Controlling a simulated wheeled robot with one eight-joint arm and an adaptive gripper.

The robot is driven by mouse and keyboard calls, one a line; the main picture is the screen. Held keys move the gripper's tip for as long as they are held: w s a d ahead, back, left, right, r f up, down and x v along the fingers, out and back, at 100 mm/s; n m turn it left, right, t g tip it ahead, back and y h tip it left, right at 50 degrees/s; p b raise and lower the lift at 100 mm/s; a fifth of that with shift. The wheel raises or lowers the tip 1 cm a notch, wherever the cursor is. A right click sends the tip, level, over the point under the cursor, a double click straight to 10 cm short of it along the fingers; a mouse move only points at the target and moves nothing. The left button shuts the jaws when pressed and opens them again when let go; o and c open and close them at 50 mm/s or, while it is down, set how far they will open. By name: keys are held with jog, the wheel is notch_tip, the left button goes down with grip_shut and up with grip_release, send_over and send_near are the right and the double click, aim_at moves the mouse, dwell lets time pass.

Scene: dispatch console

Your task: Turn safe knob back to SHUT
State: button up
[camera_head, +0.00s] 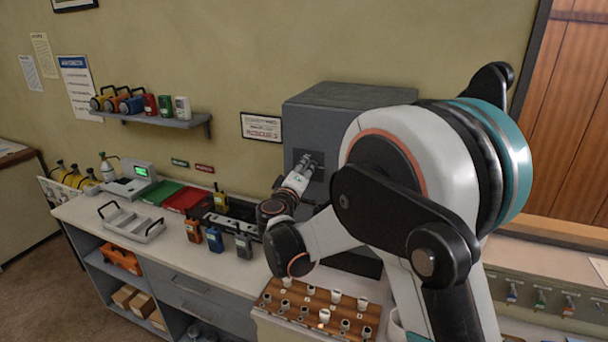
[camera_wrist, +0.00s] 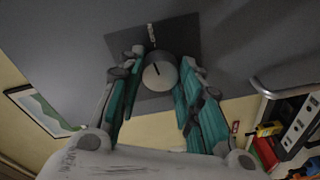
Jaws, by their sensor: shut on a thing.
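The safe (camera_head: 350,100) is a grey box against the wall at the back of the counter. In the wrist view its knob (camera_wrist: 160,73) is a round grey dial with a dark pointer line, set on a dark square plate (camera_wrist: 180,35). A small pale label (camera_wrist: 151,35) sits on the plate beyond the knob; I cannot read it. My gripper (camera_wrist: 155,82) is shut on the knob, with one teal finger on each side. In the head view my gripper (camera_head: 306,162) reaches the safe's front, and the knob is hidden behind it.
Several radios (camera_head: 214,238) stand on the counter left of my arm. A wooden rack (camera_head: 300,308) with several white-topped pieces lies below my arm. A wall shelf (camera_head: 165,121) holds lanterns and canisters. A handle bar and tray show at right in the wrist view.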

jog(key=n+b, duration=0.2)
jog(key=n, duration=0.2)
jog(key=n+b, duration=0.1)
jog(key=n, duration=0.2)
jog(key=shift+a+n+g+b, duration=0.1)
jog(key=shift+n+g+b, duration=0.25)
jog(key=shift+n+g, duration=0.05)
jog(key=n+b, duration=0.1)
jog(key=n, duration=0.3)
jog(key=shift+h, duration=0.4)
jog(key=shift+n+g+h+b, duration=0.3)
jog(key=shift+n+b, duration=0.35)
jog(key=shift+n, duration=1.05)
jog(key=o, duration=1.1)
jog(key=shift+w+a, duration=0.1)
jog(key=shift+c, duration=0.2)
jog(key=v, duration=1.2)
